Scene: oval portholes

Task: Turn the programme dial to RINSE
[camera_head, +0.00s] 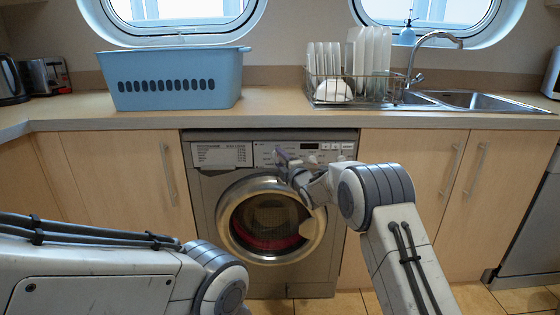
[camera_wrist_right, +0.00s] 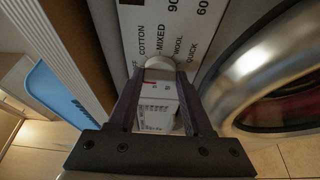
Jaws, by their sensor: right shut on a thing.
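The washing machine (camera_head: 205,215) stands under the worktop, with its control panel along the top. My right gripper (camera_head: 288,166) is at the panel, a little right of the printed programme table, and hides the dial in the head view. In the right wrist view the pale round programme dial (camera_wrist_right: 160,67) sits between the two fingers of the right gripper (camera_wrist_right: 159,92), which is shut on it. Labels such as COTTON, MIXED, WOOL and QUICK show beyond the dial; I cannot read RINSE or the dial's setting. My left arm is low at the left, its gripper out of sight.
The round glass door (camera_head: 268,225) of the machine is shut, just below my right gripper. A blue basket (camera_head: 175,82), a dish rack (camera_head: 352,92) and a sink (camera_head: 470,101) are on the worktop (camera_head: 270,108). Cupboard doors flank the machine.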

